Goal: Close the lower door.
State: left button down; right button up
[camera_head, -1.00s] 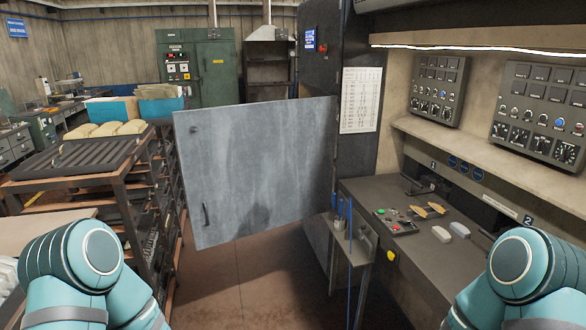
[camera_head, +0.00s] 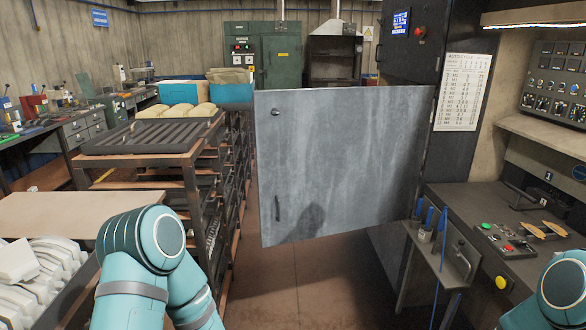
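The lower door (camera_head: 345,160) is a flat grey metal panel standing wide open, hinged at its right edge on the dark machine cabinet (camera_head: 425,55). A small dark handle (camera_head: 277,208) sits near its lower left corner, and a round knob (camera_head: 275,112) near its upper left corner. Teal links of my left arm show at the lower left, and part of my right arm shows at the lower right corner. Both arms are apart from the door in the picture. Neither gripper is in view.
A rack with a black slatted tray (camera_head: 150,136) stands left of the door. A workbench with a button box (camera_head: 503,240) is at the right, with a small side shelf (camera_head: 440,250) holding blue-handled tools below the door's hinge side. Bare brown floor (camera_head: 300,285) lies under the door.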

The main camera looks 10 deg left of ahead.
aim_at(335, 160)
jog(key=i+l+u, duration=0.15)
jog(key=i+u, duration=0.15)
jog(key=i, duration=0.15)
jog(key=i+l+u, duration=0.3)
jog(key=i+j, duration=0.05)
jog(key=i, duration=0.1)
